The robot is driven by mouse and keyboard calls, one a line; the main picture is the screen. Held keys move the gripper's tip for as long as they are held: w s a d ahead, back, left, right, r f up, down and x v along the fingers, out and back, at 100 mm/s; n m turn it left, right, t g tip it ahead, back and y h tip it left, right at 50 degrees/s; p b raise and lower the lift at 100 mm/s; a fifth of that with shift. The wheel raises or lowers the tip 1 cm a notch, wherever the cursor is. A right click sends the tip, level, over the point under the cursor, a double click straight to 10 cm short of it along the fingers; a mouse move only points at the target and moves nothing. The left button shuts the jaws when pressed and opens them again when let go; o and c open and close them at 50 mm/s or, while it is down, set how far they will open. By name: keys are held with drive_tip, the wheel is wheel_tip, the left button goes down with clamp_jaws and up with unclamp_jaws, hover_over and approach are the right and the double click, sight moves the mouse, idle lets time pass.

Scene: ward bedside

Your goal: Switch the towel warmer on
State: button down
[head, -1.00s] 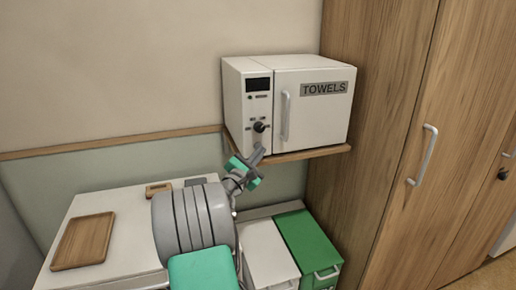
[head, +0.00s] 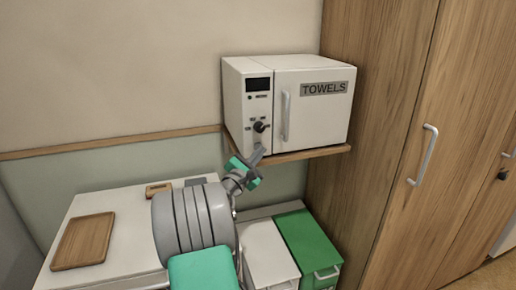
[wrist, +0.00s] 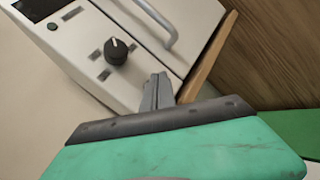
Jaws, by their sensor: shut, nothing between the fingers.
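The towel warmer (head: 312,115) is a white box labelled TOWELS, with a dark display, a black knob (head: 260,127) and a vertical door handle (head: 285,116). The display is dark. In the wrist view the black knob (wrist: 116,51) has a white pointer line and small dark label marks around it. My gripper (head: 258,152) is shut and empty, just below the knob at the front lower edge of the panel. In the wrist view my gripper (wrist: 158,80) has its fingertips together, to the lower right of the knob and apart from it.
The warmer stands on a wooden shelf (head: 300,155) beside a tall wooden cabinet (head: 390,110). Below are a white bin (head: 268,250) and a green bin (head: 308,245). A wooden tray (head: 84,240) lies on the white surface at left.

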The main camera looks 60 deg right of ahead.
drive_tip(key=shift+d, duration=0.1)
idle(0.3)
drive_tip(key=shift+w+d, duration=0.25)
drive_tip(key=shift+w, duration=0.05)
drive_tip(key=shift+w+d, duration=0.1)
idle(0.4)
drive_tip(key=shift+s+a+p, duration=0.3)
drive_tip(key=shift+s+a, duration=0.1)
drive_tip(key=shift+a, duration=0.05)
drive_tip(key=s+a, duration=0.4)
drive_tip(key=shift+s, duration=0.15)
drive_tip(key=shift+a, duration=0.1)
idle(0.4)
